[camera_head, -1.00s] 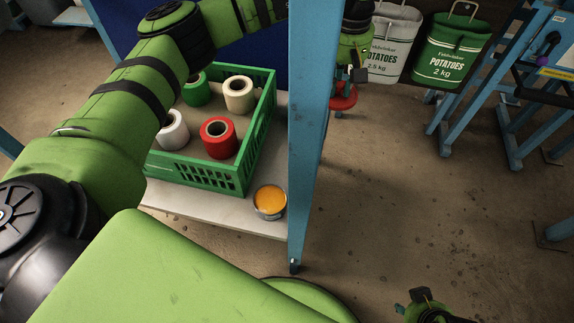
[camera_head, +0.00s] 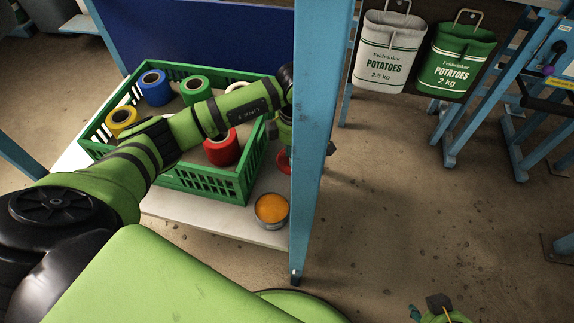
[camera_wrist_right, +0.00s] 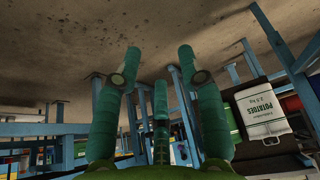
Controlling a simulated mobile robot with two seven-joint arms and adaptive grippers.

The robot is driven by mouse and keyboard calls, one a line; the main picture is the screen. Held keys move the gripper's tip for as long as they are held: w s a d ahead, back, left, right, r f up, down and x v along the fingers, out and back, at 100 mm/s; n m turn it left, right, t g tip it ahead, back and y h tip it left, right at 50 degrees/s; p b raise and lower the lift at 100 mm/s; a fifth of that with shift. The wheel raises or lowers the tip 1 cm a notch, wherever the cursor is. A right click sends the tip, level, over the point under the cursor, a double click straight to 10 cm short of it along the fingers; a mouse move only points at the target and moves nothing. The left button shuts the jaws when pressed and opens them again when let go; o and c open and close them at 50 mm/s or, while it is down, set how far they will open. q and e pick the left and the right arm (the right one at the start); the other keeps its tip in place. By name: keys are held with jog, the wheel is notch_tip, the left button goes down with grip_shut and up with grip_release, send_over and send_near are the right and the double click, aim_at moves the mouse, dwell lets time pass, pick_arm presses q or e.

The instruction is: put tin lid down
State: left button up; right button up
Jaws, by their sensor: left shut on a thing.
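My left gripper (camera_head: 284,145) is partly hidden behind the blue post and is shut on a red tin lid. Only part of the red lid (camera_head: 283,163) shows, just left of the post, above and behind the tin in the head view. The open tin (camera_head: 271,210) with orange contents stands on the pale shelf (camera_head: 215,217) near its front right corner. The lid is apart from the tin. My right gripper (camera_head: 440,308) shows at the bottom edge of the head view. In the right wrist view its green fingers (camera_wrist_right: 158,80) are spread with nothing between them.
A green crate (camera_head: 215,187) with several coloured rolls stands on the shelf left of the tin. A blue post (camera_head: 312,150) rises right beside the tin. Two potato sacks (camera_head: 385,55) hang at the upper right.

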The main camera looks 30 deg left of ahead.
aim_at(287, 160)
pick_arm(q)
jog(key=shift+s+a+f, duration=0.5)
jog(key=shift+s+a, duration=0.1)
jog(key=shift+f, duration=0.2)
notch_tip(287, 160, down, 3)
jog(key=shift+f+b, duration=0.15)
jog(key=shift+b, duration=0.45)
jog(key=shift+f, duration=0.15)
pick_arm(e)
jog(key=w+a+r+t+y, duration=0.1)
jog(key=w+a+r+t, duration=0.1)
jog(key=w+r+t, duration=0.2)
jog(key=w, duration=0.2)
jog(key=shift+w+a, duration=0.35)
pick_arm(q)
jog(key=shift+f, duration=0.1)
pick_arm(e)
jog(key=shift+w+a+r+t, duration=0.15)
jog(key=shift+w+r+t, duration=0.1)
jog(key=shift+t, duration=0.15)
jog(key=shift+w+r, duration=0.1)
jog(key=shift+w, duration=0.05)
pick_arm(q)
jog(key=o, duration=0.7)
pick_arm(e)
jog(key=shift+w+a+r+n, duration=0.1)
jog(key=shift+a+r+n, duration=0.1)
jog(key=shift+n, duration=0.1)
